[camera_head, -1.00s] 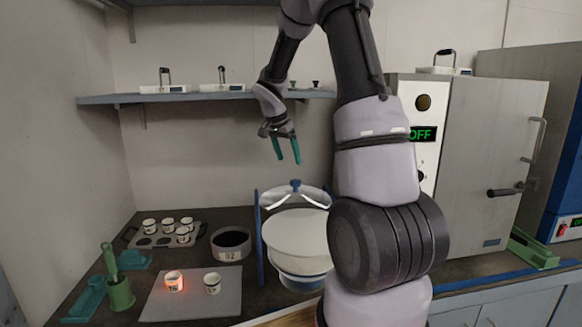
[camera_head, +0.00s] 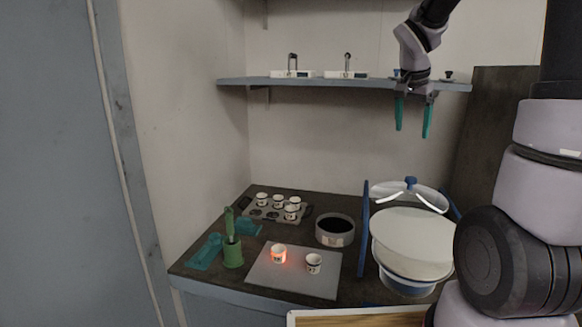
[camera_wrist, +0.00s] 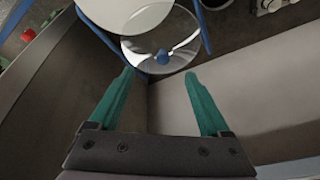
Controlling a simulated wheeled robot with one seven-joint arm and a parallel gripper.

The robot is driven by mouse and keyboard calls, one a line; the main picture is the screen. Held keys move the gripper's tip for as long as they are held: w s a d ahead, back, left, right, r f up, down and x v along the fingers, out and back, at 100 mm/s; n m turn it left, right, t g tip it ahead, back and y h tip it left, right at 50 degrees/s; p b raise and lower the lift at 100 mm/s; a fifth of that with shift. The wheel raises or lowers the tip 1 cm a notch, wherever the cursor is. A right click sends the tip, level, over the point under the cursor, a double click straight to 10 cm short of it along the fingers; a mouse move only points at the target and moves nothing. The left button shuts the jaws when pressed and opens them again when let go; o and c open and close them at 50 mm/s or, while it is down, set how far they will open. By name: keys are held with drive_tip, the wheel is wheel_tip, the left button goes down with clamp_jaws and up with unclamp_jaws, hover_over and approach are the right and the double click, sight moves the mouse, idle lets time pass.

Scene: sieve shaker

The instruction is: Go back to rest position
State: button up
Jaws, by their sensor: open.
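My gripper (camera_head: 413,118) hangs in the air with its green fingers pointing down, in front of the right part of the shelf. It is above the sieve shaker (camera_head: 410,240), a white bowl-shaped body with a clear lid (camera_head: 408,194) and a blue knob between blue posts. In the wrist view my gripper (camera_wrist: 160,95) is open and empty, its fingers wide apart. The shaker's clear lid also shows there (camera_wrist: 185,55), beyond the fingertips and apart from them.
A wall shelf (camera_head: 310,82) with scales is behind. A grey door stands left.

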drive_tip(key=s+a+r+n+t+y, duration=0.1)
drive_tip(key=s+a+r+n, duration=0.1)
drive_tip(key=s, duration=0.5)
drive_tip(key=s+a+r+n+t+y, duration=0.1)
drive_tip(key=s+a+r+n+y, duration=0.1)
drive_tip(key=s+a, duration=0.2)
drive_tip(key=s+a+r+n+t+y, duration=0.1)
drive_tip(key=s+a+r+n, duration=0.1)
drive_tip(key=s, duration=0.7)
drive_tip(key=shift+s+a+r+t+y, duration=0.3)
drive_tip(key=shift+a+r, duration=0.2)
drive_tip(key=shift+r, duration=0.1)
